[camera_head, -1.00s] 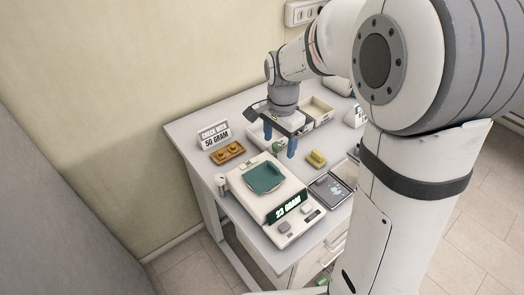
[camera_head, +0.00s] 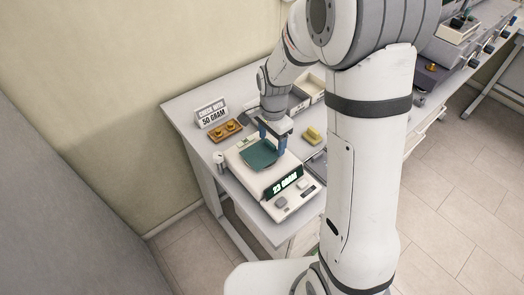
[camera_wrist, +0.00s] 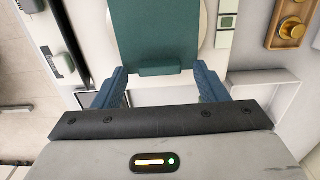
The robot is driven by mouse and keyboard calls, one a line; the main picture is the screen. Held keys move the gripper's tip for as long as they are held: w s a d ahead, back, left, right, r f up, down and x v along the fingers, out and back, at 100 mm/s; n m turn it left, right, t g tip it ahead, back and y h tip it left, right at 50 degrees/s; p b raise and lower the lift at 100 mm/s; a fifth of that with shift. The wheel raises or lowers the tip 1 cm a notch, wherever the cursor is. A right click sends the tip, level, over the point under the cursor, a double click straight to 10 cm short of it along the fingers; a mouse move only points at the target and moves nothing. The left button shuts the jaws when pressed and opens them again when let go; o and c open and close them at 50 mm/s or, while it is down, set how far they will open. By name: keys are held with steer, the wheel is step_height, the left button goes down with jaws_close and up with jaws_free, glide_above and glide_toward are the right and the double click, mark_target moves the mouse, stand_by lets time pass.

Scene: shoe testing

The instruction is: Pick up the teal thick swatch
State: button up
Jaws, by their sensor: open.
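The teal thick swatch (camera_head: 258,153) lies on the pan of the white scale (camera_head: 293,205), whose display reads 23 GRAM. In the wrist view the swatch (camera_wrist: 155,32) is a flat teal piece with a raised tab (camera_wrist: 160,70) at its near edge. My gripper (camera_head: 274,144) is over the back right edge of the swatch, with its blue fingers pointing down. In the wrist view my gripper (camera_wrist: 160,74) is open, one finger on each side of the tab, with gaps to both. The height of the fingertips over the pan is hard to tell.
A wooden tray with brass weights (camera_head: 226,130) and a sign reading 50 GRAM (camera_head: 211,113) stand left of the scale. A small white cylinder (camera_head: 218,158) is at the scale's left. A yellow block (camera_head: 312,135) lies to its right, and pale bins (camera_head: 311,88) are behind.

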steer(key=shift+c, duration=0.6)
steer(key=c, duration=1)
